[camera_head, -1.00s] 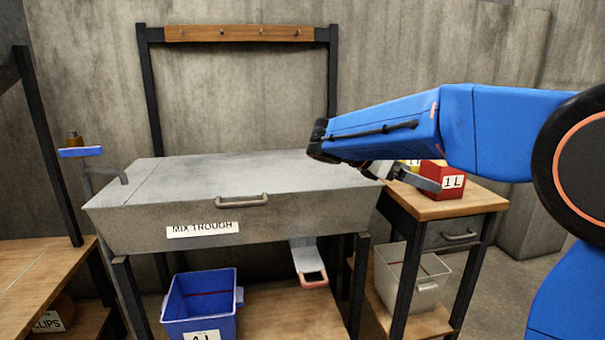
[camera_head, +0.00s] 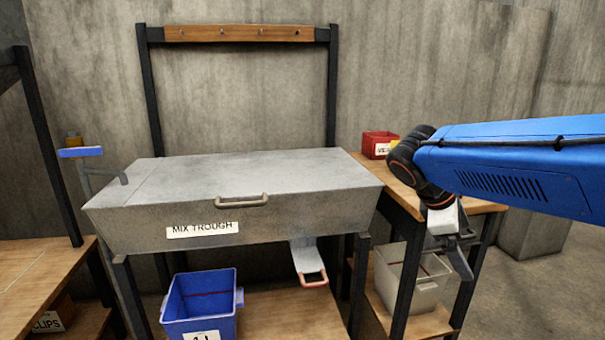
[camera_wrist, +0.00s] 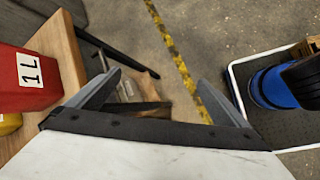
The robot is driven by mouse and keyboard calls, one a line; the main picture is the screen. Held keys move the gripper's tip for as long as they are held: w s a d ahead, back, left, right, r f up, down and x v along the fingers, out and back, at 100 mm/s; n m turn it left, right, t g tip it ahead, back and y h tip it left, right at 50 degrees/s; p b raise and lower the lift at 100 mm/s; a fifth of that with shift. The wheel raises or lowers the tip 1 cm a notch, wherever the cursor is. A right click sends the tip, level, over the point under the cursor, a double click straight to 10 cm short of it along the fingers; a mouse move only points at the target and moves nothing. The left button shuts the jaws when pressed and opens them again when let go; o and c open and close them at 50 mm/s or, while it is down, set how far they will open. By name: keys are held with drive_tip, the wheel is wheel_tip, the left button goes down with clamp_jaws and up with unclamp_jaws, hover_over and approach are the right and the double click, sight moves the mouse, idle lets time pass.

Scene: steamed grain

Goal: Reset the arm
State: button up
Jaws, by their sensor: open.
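My blue arm reaches in from the right in the head view. My gripper (camera_head: 462,258) hangs down in front of the small wooden side table (camera_head: 472,206), above and beside the pale bin on its lower shelf. In the wrist view my gripper (camera_wrist: 155,95) shows two grey fingers spread apart with nothing between them. The floor and part of the table's frame lie beyond the fingers.
A closed MIX TROUGH (camera_head: 250,185) stands left of centre, with a blue bin (camera_head: 200,305) below. A red box (camera_head: 378,145) sits on the side table. A red 1 L container (camera_wrist: 28,80) is at left in the wrist view. A pale bin (camera_head: 408,280) stands under the table.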

drive_tip(key=s+a+f+m+t+y, duration=0.1)
drive_tip(key=s+a+f+m+y, duration=0.1)
drive_tip(key=s+f+m, duration=0.4)
drive_tip(key=s+a+f+m+t+y, duration=0.2)
drive_tip(key=s+f+m+y, duration=0.3)
drive_tip(key=s, duration=0.5)
drive_tip(key=shift+s+a+f+m, duration=0.4)
drive_tip(key=shift+a+m, duration=0.35)
drive_tip(key=shift+m, duration=0.05)
